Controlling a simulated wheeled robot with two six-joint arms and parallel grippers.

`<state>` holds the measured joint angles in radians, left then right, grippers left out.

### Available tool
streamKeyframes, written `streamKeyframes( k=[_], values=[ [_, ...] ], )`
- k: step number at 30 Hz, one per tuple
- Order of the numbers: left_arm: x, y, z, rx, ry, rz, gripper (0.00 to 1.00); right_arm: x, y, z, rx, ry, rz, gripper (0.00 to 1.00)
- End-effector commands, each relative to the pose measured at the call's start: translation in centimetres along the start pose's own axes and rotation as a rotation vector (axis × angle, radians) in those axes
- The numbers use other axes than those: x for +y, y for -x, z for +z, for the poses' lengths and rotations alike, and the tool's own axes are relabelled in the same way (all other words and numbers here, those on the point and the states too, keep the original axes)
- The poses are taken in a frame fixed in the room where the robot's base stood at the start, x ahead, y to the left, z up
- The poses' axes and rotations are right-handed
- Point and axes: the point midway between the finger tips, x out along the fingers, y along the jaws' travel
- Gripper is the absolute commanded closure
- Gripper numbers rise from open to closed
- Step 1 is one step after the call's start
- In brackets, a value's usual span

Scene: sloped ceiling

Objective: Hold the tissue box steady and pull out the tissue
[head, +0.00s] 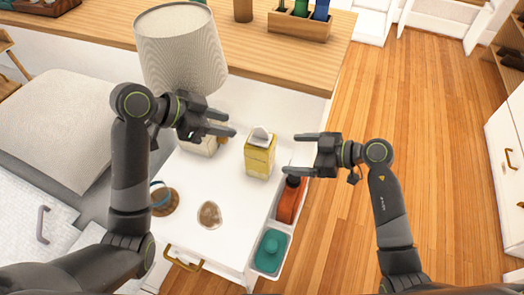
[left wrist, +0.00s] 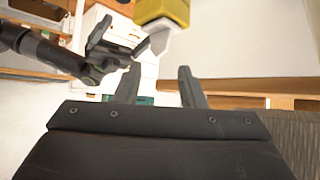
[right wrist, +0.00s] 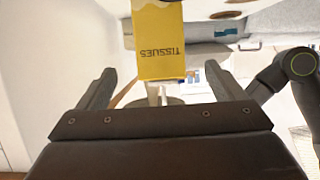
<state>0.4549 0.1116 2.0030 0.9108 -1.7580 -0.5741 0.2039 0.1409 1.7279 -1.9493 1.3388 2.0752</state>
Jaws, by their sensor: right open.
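The yellow tissue box (head: 259,160) stands upright on the white nightstand top, with a white tissue (head: 261,135) sticking out of its top. My left gripper (head: 230,123) is open and empty, to the left of the box and apart from it. My right gripper (head: 295,153) is open and empty, to the right of the box, with its fingers pointing toward it. The box (right wrist: 158,45) shows its "TISSUES" label in the right wrist view, beyond the fingers. Part of the box (left wrist: 163,10) also shows at the top of the left wrist view.
A lamp (head: 180,50) stands behind my left gripper. A side tray (head: 255,262) holds an orange bottle (head: 290,203) and a teal item (head: 270,248). A brown round item (head: 164,201) and a small round dish (head: 209,215) are on the nightstand (head: 232,225). A bed is at left.

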Motion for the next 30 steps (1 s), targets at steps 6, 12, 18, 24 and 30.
streamKeyframes(
  k=[6, 12, 18, 24, 30],
  values=[
    [0.0, 0.0, 0.0, 0.000, 0.000, 0.000, 0.64, 0.0, -4.6, -0.1, 0.004, -0.003, -0.002, 0.11],
    [0.0, 0.0, 0.0, 0.000, 0.000, 0.000, 0.64, 0.0, -8.3, -0.1, 0.002, -0.001, -0.001, 0.11],
    [0.0, 0.0, 0.0, 0.000, 0.000, 0.000, 0.64, 0.0, -10.7, 0.0, 0.001, 0.000, 0.000, 0.11],
    [0.0, 0.0, 0.0, 0.000, 0.000, 0.000, 0.64, 0.0, -11.4, 0.0, 0.000, 0.000, 0.000, 0.11],
    [0.0, 0.0, 0.0, 0.000, 0.000, 0.000, 0.64, 0.0, -11.4, 0.0, 0.000, 0.001, 0.000, 0.11]
  ],
)
